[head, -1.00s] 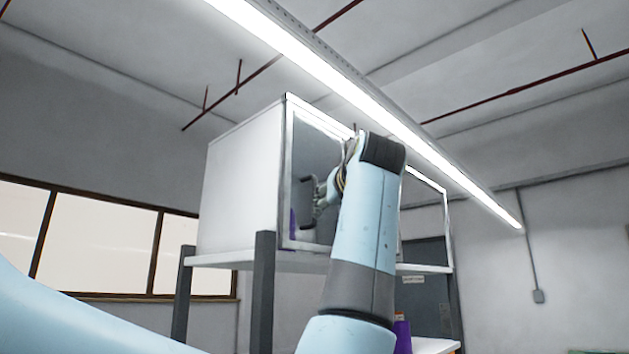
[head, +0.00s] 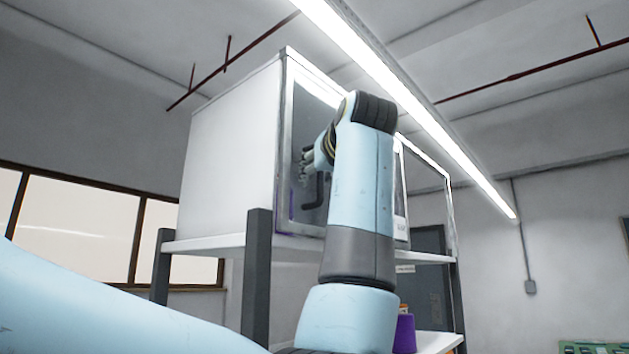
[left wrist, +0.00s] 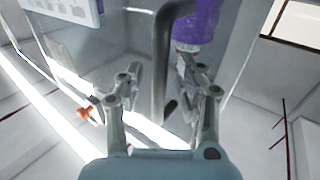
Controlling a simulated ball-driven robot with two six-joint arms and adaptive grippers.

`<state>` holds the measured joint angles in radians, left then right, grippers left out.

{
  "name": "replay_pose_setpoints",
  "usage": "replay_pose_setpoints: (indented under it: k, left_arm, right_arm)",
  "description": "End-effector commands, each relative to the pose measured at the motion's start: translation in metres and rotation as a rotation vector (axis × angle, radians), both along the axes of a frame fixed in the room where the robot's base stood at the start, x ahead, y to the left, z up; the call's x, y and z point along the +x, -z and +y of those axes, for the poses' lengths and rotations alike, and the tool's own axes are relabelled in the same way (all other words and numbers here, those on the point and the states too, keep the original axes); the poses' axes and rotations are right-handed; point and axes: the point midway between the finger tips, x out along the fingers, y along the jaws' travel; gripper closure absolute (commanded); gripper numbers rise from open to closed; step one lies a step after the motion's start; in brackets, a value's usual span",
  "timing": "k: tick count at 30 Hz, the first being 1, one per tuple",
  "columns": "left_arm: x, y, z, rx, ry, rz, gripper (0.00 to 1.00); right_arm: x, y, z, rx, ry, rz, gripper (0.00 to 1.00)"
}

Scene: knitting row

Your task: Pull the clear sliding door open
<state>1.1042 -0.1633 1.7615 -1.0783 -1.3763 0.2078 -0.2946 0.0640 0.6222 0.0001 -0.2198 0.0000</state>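The clear sliding door (head: 302,205) is the front pane of a white cabinet (head: 230,150) on a raised shelf. Its dark bar handle (head: 314,192) shows below my left gripper (head: 309,158). In the left wrist view, my left gripper (left wrist: 160,78) has its two fingers spread, with the dark handle (left wrist: 161,60) between them. Gaps show on both sides of the bar, and I cannot see contact. A purple item (left wrist: 200,22) shows beyond the handle. My left forearm hides the middle of the cabinet front. My right gripper is not in view.
The shelf (head: 235,246) stands on dark posts (head: 258,280). A purple cone (head: 404,335) stands on a lower surface at the right. A ceiling lamp (head: 410,105) runs above the cabinet. A white label (left wrist: 72,8) shows on the cabinet front in the wrist view.

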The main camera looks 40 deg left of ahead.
Motion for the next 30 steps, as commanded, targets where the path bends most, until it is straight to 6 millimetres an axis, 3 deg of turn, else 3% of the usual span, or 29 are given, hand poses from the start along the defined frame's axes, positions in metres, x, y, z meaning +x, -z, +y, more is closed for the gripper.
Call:
replay_pose_setpoints:
  k: [7,16,30]
  left_arm:
    - [0.0,0.0,0.0,0.001,-0.001,-0.001,0.64]
    - [0.0,0.0,0.0,0.001,-0.001,0.0,1.0]
    - [0.0,0.0,0.0,0.001,0.0,0.001,1.0]
  right_arm:
    - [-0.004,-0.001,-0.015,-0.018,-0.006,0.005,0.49]
    - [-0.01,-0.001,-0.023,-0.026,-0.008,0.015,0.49]
    - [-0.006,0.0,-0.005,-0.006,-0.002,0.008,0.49]
